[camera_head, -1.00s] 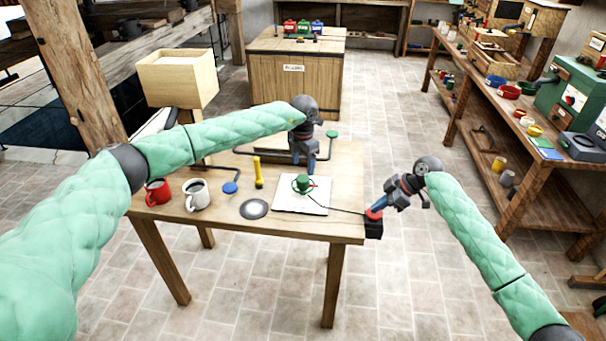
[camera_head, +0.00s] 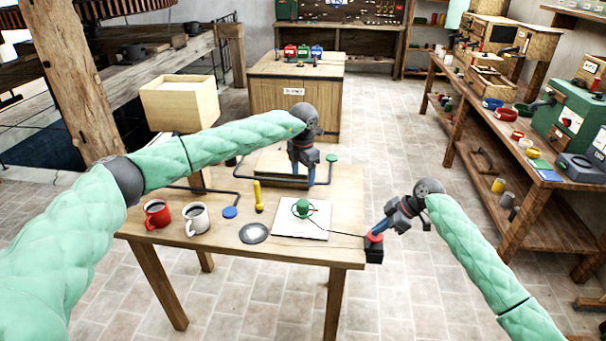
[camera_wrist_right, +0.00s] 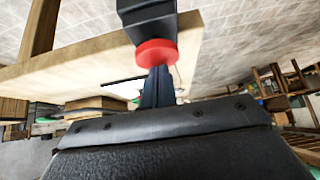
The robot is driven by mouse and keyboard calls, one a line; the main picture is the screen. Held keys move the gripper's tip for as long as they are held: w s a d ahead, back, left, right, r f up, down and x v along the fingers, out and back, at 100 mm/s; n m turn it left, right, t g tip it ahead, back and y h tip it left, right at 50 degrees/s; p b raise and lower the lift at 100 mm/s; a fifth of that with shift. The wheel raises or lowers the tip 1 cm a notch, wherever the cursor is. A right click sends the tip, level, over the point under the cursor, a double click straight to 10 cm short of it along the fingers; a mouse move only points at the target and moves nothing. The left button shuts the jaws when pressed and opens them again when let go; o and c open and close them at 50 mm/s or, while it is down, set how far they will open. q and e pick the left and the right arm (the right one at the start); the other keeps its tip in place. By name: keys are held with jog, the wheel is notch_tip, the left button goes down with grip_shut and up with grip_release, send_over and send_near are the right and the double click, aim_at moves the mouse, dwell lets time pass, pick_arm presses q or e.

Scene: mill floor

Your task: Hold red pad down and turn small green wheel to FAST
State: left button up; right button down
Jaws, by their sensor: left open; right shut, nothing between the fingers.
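The small green wheel (camera_head: 302,208) stands on a white plate (camera_head: 290,230) near the table's right end. A thin dark cord runs from it toward the black box (camera_head: 374,254) at the table's right corner. The red pad (camera_head: 375,237) sits on that box. My right gripper (camera_head: 376,233) is shut and empty, its tips at the red pad. In the right wrist view the shut fingers (camera_wrist_right: 157,82) meet the red pad (camera_wrist_right: 156,52). My left gripper (camera_head: 302,184) is open above and behind the wheel, seemingly apart from it. Any FAST mark is too small to read.
A red mug (camera_head: 157,213), a white mug (camera_head: 196,218), a blue disc (camera_head: 230,212), a yellow-handled tool (camera_head: 258,197) and a grey disc (camera_head: 254,233) lie on the table's left half. A dark bent rod with a green knob (camera_head: 332,158) stands behind my left gripper.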

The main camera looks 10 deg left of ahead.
jog(key=shift+r+p, duration=1.5)
jog(key=shift+r, duration=1.6)
